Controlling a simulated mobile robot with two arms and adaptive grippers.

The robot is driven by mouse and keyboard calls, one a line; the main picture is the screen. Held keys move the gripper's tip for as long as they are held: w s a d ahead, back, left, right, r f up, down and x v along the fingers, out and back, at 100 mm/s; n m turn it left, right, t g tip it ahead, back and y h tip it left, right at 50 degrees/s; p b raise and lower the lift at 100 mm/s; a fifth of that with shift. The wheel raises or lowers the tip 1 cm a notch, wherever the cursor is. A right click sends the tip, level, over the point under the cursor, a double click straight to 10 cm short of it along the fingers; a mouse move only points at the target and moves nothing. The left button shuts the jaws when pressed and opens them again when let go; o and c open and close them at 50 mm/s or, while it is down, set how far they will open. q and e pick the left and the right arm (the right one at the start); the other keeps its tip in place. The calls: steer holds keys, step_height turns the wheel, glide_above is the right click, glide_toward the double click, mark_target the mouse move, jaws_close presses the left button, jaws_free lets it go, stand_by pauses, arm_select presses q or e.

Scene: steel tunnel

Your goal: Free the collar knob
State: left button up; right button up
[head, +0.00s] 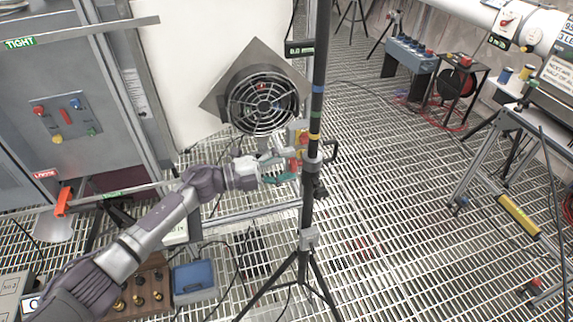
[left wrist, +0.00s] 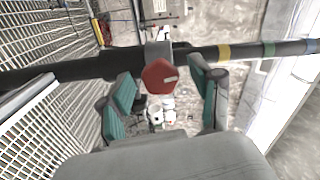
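The red knob (left wrist: 160,77) sits on a grey collar (left wrist: 158,50) clamped round a dark pole. A white mark shows on its face. In the head view the collar (head: 313,160) is partway up the upright tripod pole (head: 315,115). My left gripper (head: 284,168) reaches in from the left, beside the collar. In the left wrist view its teal-padded fingers (left wrist: 163,88) are apart, one on each side of the knob, with visible gaps. The gripper looks empty. My right gripper is not in view.
A round fan (head: 263,103) stands behind the pole. The tripod legs (head: 304,268) spread over the grating floor below. A blue box (head: 193,281) lies at lower left, near a grey cabinet (head: 60,110). A bench frame stands at right; the grating between is mostly clear.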

arm_select(q)
steer(key=shift+a, duration=0.1)
steer(key=v, duration=1.2)
